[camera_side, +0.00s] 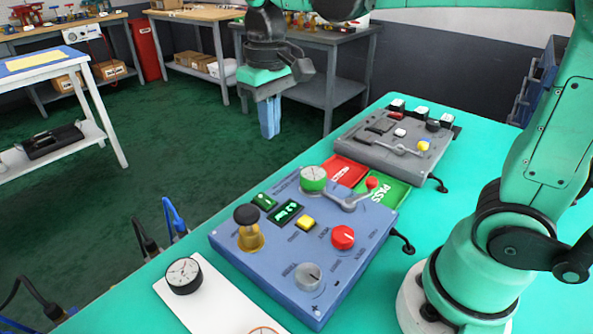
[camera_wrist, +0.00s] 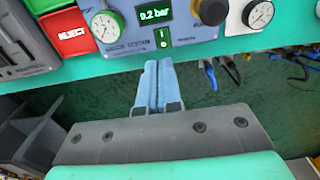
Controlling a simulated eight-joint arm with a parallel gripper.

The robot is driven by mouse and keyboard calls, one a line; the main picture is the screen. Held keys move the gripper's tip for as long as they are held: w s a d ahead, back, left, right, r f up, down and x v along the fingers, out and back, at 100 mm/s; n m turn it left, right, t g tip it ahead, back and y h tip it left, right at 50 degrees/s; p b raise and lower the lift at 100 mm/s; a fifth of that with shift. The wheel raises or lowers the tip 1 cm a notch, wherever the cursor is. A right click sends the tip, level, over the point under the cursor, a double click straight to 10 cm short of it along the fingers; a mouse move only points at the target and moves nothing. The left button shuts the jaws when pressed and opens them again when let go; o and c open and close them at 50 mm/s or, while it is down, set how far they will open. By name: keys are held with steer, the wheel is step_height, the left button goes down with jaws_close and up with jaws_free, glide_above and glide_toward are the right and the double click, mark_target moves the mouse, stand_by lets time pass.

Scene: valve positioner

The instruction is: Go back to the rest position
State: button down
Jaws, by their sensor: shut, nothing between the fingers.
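My gripper (camera_side: 269,117) has blue fingers that point down and are closed together with nothing between them. In the side view it hangs in the air past the far left edge of the green table (camera_side: 474,176), above the floor. In the wrist view the shut fingers (camera_wrist: 157,64) point toward the blue valve panel (camera_wrist: 200,18). The blue panel (camera_side: 262,263) stands on the table in the side view, apart from the gripper. It carries a display, a black-topped knob, a red knob, a grey knob and a lever with a red end.
A grey panel (camera_side: 360,150) stands behind the blue one, with a red tray (camera_side: 341,168) and a green PASS tray (camera_side: 397,192) between them. A white board (camera_side: 205,297) with a round gauge (camera_side: 184,276) lies in front. Benches stand at the back. The air around my gripper is clear.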

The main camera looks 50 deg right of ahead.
steer(key=s+d+f+t, duration=0.2)
steer(key=s+f+t, duration=0.3)
steer(key=t, duration=0.2)
